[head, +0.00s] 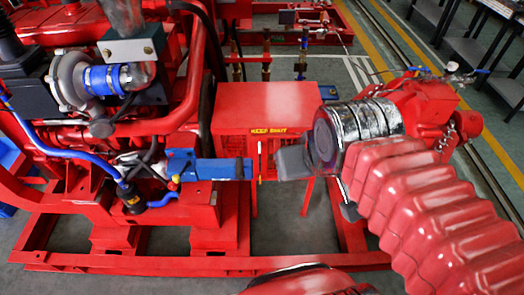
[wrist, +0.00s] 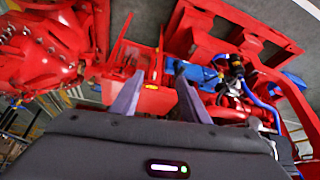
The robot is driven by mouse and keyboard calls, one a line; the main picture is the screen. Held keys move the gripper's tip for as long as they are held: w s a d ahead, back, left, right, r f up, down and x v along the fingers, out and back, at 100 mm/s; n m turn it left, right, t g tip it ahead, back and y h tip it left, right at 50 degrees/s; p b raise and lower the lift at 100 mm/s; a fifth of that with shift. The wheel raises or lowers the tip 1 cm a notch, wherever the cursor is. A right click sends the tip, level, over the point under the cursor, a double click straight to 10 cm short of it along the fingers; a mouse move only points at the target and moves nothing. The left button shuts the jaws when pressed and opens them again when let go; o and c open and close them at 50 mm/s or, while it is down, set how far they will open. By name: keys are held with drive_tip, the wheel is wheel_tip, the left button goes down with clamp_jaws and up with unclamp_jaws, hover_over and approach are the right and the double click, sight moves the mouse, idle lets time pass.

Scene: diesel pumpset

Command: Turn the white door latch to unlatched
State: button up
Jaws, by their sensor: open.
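A red cabinet (head: 235,105) with a yellow "KEEP SHUT" label (head: 268,131) stands in the middle of the head view. My gripper (head: 313,183) is open and empty, in front of the cabinet's right side and apart from the bar. In the wrist view the cabinet (wrist: 152,101) shows between my grey fingers (wrist: 158,92), its label (wrist: 152,87) near their tips.
A blue block (head: 208,167) juts from the red engine (head: 70,150) just left of the cabinet front. Red base rails (head: 150,264) run along the floor below. Grey floor is clear beneath the cabinet (head: 275,222).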

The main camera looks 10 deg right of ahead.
drive_tip(key=shift+o, duration=1.4)
drive_tip(key=shift+w+a+f+m+g, duration=0.2)
drive_tip(key=shift+f+m+g, duration=0.1)
drive_tip(key=shift+f+m, duration=0.15)
drive_tip(key=shift+o, duration=0.3)
drive_tip(key=w+a+f+m+g+y, duration=0.2)
drive_tip(key=a+f+m+g+y, duration=0.1)
drive_tip(key=f+m, duration=0.1)
drive_tip(key=shift+w+a+f+m, duration=0.15)
drive_tip(key=shift+f+m, duration=0.15)
drive_tip(key=shift+m, duration=0.35)
drive_tip(key=w+a+f+m+t+y, duration=0.1)
drive_tip(key=w+f+m+y, duration=0.55)
drive_tip(key=w+m, duration=0.35)
drive_tip(key=w+f+m+t+y, duration=0.1)
drive_tip(key=w+f+m+y, duration=0.55)
drive_tip(key=m, duration=0.55)
drive_tip(key=w+d+f+m+t+h, duration=0.3)
drive_tip(key=w+d+f+m+t, duration=0.1)
drive_tip(key=d+f+m, duration=0.3)
drive_tip(key=w+d+f+m+t+h, duration=0.3)
drive_tip(key=d+f+m+t, duration=0.4)
drive_tip(key=f+m, duration=0.5)
drive_tip(key=shift+w+f, duration=0.35)
drive_tip(key=shift+w, duration=0.25)
drive_tip(key=shift+w+a, duration=0.1)
